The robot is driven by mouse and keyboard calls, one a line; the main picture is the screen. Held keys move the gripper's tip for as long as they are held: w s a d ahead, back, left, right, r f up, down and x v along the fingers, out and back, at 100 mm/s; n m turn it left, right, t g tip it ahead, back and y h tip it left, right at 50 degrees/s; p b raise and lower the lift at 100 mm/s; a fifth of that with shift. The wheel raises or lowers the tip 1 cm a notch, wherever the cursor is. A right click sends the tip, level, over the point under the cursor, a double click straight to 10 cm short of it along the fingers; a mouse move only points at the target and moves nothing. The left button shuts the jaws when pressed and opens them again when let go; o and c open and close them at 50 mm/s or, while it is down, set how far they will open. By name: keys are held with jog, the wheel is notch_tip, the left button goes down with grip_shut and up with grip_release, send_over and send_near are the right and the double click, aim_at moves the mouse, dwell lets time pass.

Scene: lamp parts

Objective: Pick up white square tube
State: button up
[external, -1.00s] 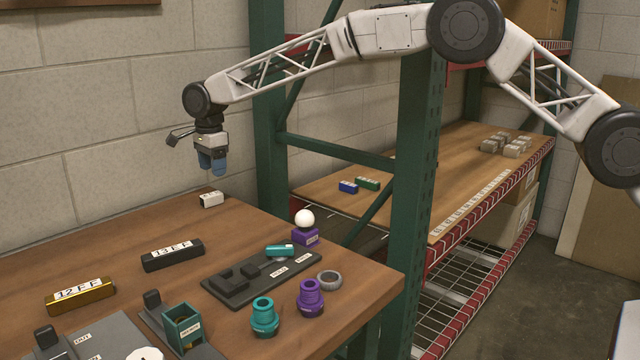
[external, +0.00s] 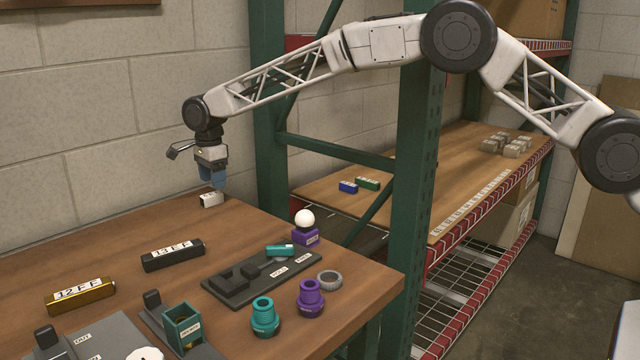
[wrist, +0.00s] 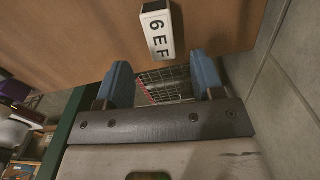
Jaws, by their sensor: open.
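The white square tube (external: 211,199) lies on the wooden table near its far edge by the wall. In the wrist view, the tube (wrist: 158,30) shows black lettering reading "6 E F" and lies beyond the fingertips, between the lines of the two blue fingers. My gripper (external: 218,184) points down just above the tube, and its fingers overlap the tube's upper edge in the external view. In the wrist view my gripper (wrist: 162,75) is open with nothing between its fingers. Whether a finger touches the tube cannot be told.
A block wall (external: 120,110) stands close behind the tube. A green rack post (external: 268,130) rises to its right. A black tube (external: 173,256) and a gold tube (external: 80,296) lie nearer on the table. A dark tray (external: 225,290) and teal and purple parts are farther right.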

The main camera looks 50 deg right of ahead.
aim_at(213, 194)
jog(key=shift+a+f, duration=0.1)
jog(key=shift+f, duration=2.45)
jog(key=shift+c, duration=0.2)
jog(key=c, duration=1)
